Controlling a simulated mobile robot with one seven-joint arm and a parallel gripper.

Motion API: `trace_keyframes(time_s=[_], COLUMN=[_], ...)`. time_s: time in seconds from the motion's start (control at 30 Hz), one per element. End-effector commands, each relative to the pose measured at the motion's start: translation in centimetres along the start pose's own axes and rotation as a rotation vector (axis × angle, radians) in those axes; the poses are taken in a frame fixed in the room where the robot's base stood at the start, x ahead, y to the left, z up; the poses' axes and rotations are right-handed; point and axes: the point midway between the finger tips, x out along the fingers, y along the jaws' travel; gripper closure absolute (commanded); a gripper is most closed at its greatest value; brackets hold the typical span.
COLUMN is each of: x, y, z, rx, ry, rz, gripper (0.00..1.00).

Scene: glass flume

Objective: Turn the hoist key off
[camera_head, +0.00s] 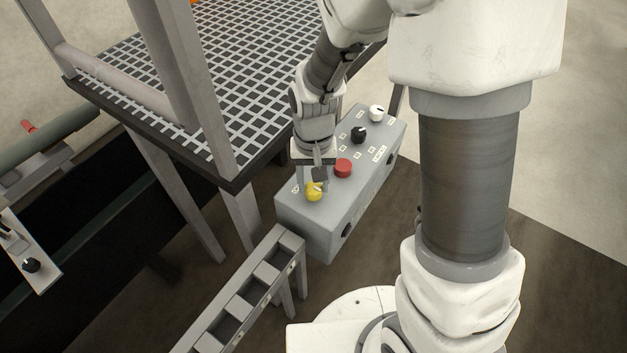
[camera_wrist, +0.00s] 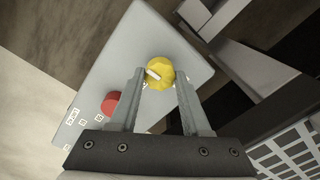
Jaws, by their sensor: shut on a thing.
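A grey control box (camera_head: 340,210) carries a yellow knob (camera_head: 314,194) at its near end. In the wrist view the yellow knob (camera_wrist: 161,74) has a white pointer mark running toward its upper-left edge. My gripper (camera_head: 313,184) points down onto the box top, its fingers on either side of the yellow knob and shut on it. The wrist view shows the gripper (camera_wrist: 160,80) with one finger at each side of the knob. The small labels on the box are too blurred to read, so I cannot tell which control they name.
A red button (camera_head: 343,168) sits beside the yellow knob, with a black knob (camera_head: 358,134) and a white knob (camera_head: 376,112) farther along the box. A grated platform (camera_head: 180,90) stands to the left. A grey rack (camera_head: 245,290) runs close to the box's near end.

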Motion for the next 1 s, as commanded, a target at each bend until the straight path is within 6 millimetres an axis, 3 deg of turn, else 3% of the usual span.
trace_keyframes(time_s=[0.6,0.63,0.8,1.0], x=[-0.09,-0.09,-0.06,-0.02], y=[-0.01,0.00,0.00,0.00], z=[-0.08,-0.08,-0.06,-0.03], rx=[0.045,0.045,0.044,0.043], ry=[0.002,0.002,0.002,0.001], rz=[-0.001,-0.001,-0.001,0.000], gripper=[1.00,0.51,0.23,0.23])
